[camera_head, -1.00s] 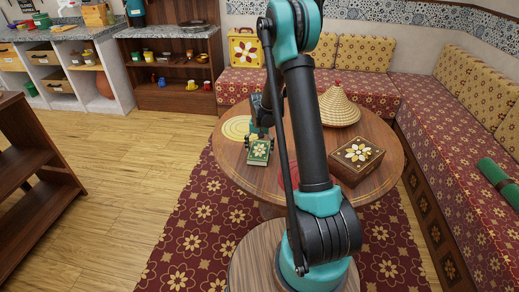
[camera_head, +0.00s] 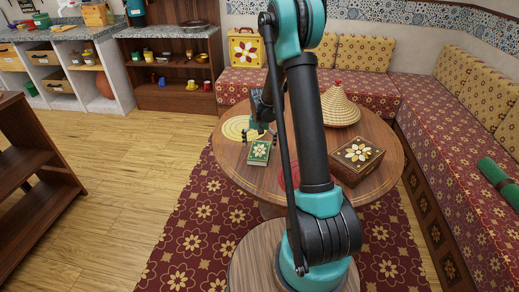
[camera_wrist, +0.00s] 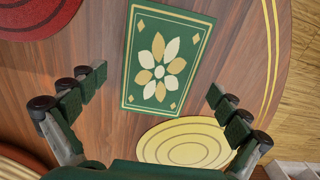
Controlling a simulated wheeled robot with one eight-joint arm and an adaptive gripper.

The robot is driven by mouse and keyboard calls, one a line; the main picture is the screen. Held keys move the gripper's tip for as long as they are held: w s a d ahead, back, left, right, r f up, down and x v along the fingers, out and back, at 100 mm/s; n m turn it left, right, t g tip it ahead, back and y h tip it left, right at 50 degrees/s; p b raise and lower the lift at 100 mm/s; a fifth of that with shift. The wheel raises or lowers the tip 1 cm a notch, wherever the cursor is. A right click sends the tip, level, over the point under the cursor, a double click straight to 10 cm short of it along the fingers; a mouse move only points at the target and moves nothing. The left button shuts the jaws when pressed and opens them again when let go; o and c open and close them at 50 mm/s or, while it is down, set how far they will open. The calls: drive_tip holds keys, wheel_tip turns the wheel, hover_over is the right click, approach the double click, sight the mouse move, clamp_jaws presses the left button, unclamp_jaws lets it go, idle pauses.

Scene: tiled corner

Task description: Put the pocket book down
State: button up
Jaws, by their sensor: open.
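The pocket book (camera_head: 259,152) has a green cover with a cream and gold flower. It lies flat on the round wooden table (camera_head: 232,174), near the table's left edge. In the wrist view the book (camera_wrist: 166,62) lies beyond the fingertips, roughly between their lines. My gripper (camera_head: 260,135) is just behind the book in the head view, apart from it. In the wrist view my gripper (camera_wrist: 158,84) has its fingers spread wide with nothing between them. Part of the gripper is hidden behind my arm in the head view.
A yellow round mat (camera_head: 234,128) and a red round mat (camera_wrist: 40,15) lie on the table. A woven cone lid (camera_head: 339,108) stands at the back right. A wooden flower box (camera_head: 356,160) sits at the right.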

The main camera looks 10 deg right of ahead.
sight(260, 151)
wheel_tip(260, 151, up, 9)
drive_tip(key=s+d+r+n+t, duration=0.1)
drive_tip(key=s+r, duration=0.2)
drive_tip(key=s, duration=0.5)
drive_tip(key=s+d+r+n+t, duration=0.1)
drive_tip(key=s+d+r, duration=0.15)
drive_tip(key=s, duration=0.45)
drive_tip(key=s+f+n+t, duration=0.1)
drive_tip(key=s+f+t, duration=0.1)
drive_tip(key=s, duration=1.3)
drive_tip(key=shift+s+d+f+n, duration=0.25)
drive_tip(key=shift+d+f+n, duration=0.05)
drive_tip(key=shift+f, duration=0.25)
